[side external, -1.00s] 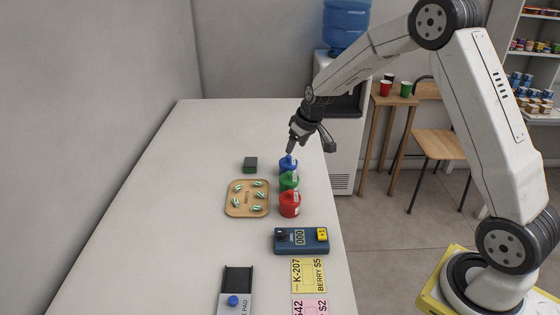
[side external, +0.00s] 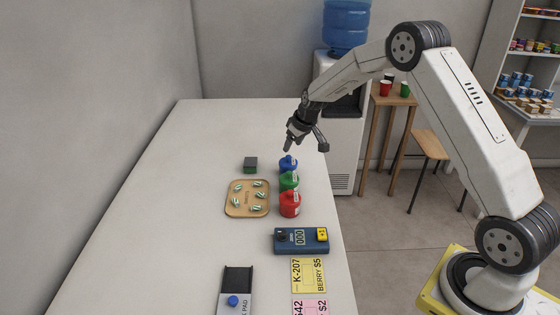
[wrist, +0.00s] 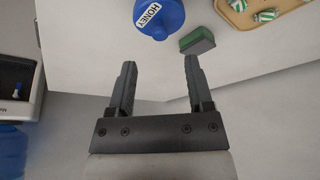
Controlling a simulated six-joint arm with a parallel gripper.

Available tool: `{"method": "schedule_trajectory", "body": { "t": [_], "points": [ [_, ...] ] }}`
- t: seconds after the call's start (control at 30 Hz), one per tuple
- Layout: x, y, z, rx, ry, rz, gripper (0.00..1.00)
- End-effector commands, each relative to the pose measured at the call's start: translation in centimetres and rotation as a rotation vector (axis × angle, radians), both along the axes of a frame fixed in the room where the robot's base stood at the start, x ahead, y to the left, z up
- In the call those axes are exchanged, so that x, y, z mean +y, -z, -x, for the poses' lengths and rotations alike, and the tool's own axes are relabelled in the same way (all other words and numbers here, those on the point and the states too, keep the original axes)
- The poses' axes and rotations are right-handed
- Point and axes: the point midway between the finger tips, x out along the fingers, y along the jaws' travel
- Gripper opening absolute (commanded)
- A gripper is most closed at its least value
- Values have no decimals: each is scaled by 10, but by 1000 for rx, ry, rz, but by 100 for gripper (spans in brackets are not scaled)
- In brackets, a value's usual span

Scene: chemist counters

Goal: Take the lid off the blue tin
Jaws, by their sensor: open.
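The blue tin (side external: 288,167) stands at the far end of a row of three tins near the counter's right edge. A small knob shows on top of it. It also appears at the top of the wrist view (wrist: 170,14), with a white HONEY label and its upper part cut off by the frame. My gripper (side external: 288,147) is just above the blue tin in the side view, apart from it. In the wrist view my gripper (wrist: 160,64) is open, with nothing between its fingers; the tin lies beyond the fingertips.
A green tin (side external: 288,182) and a red tin (side external: 289,206) stand close beside the blue one. A green-and-dark sponge-like block (side external: 250,165) and a wooden tray (side external: 233,208) of wrapped sweets lie to the left. A blue device (side external: 288,247) sits nearer. The counter's far left is clear.

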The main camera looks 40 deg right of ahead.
Motion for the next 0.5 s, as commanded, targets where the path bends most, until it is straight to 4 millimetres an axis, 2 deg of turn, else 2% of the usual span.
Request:
{"method": "schedule_trajectory", "body": {
  "t": [0.27, 0.5],
  "points": [
    [0, 4, -1, 0, 0, 0, 66],
    [1, 26, -7, 2, -1, -1, 66]
  ]
}}
